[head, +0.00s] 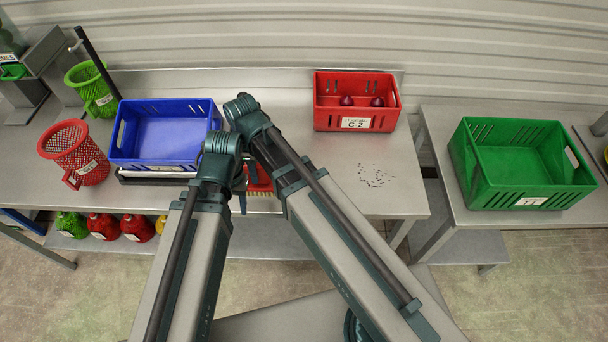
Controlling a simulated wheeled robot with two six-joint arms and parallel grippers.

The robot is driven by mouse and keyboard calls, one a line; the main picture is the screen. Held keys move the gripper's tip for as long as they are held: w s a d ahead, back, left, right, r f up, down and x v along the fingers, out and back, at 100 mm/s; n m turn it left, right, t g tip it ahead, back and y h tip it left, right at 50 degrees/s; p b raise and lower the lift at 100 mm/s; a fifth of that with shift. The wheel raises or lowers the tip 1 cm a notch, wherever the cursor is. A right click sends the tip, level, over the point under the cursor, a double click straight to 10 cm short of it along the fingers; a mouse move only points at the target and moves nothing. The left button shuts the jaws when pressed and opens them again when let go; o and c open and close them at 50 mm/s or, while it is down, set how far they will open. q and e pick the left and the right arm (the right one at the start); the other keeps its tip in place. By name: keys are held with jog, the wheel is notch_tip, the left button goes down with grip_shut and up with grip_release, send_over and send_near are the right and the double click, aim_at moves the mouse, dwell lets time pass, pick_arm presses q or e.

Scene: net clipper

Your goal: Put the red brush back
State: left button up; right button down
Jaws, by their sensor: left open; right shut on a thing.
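The red brush (259,178), with pale bristles along its lower edge, shows between my two arms at the front of the middle table. Part of it is hidden behind the arms. My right gripper is largely hidden behind its own arm, and it is shut on the red brush. My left gripper (242,190) is the lower one, close beside the brush's left end, and it is open. Whether it touches the brush cannot be told.
A blue crate (165,168) stands left of the arms, and a red crate (355,123) with dark red items stands behind right. A red basket (75,150) and a green basket (92,88) stand left. Dark specks (376,175) lie on the table (330,155). A green crate (530,190) is at right.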

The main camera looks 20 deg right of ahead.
jog(key=w+d+f+b, duration=0.1)
jog(key=d, duration=0.4)
jog(key=w+d+f+b, duration=0.2)
jog(key=d, duration=0.3)
jog(key=w+d+f+b, duration=0.2)
jog(key=d, duration=0.3)
jog(key=shift+d+f, duration=0.1)
jog(key=shift+f, duration=0.1)
jog(key=shift+s+r, duration=0.1)
jog(key=shift+r, duration=0.1)
jog(key=shift+f, duration=0.15)
jog(key=c, duration=0.6)
grip_release()
jog(key=shift+c, duration=0.2)
